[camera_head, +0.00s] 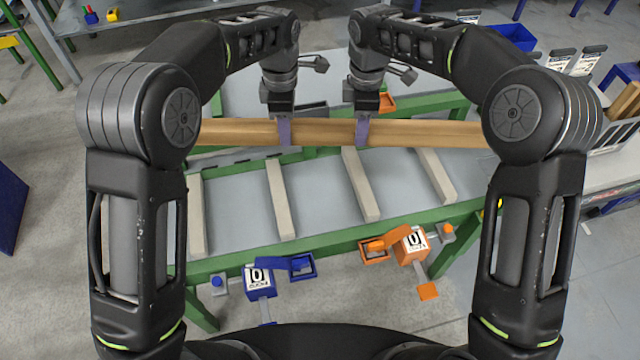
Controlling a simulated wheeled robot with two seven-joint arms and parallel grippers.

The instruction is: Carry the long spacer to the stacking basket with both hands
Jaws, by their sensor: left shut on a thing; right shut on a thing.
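The long spacer (322,132) is a brown wooden bar lying level across the view, above the runout table. Its two ends pass behind my arms and are hidden. My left gripper (284,131) is shut on it left of its middle. My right gripper (362,130) is shut on it a little to the right. A pale slotted container at the right edge, partly behind my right arm, looks like the stacking basket (612,136). Wooden pieces (627,100) show at it.
The green-framed runout table (330,243) has several pale crossbars below the spacer. A blue clamp-like fixture (258,281) and an orange one (411,244) sit at its front edge. A blue bin (511,37) and upright labelled items (588,60) stand at the back right.

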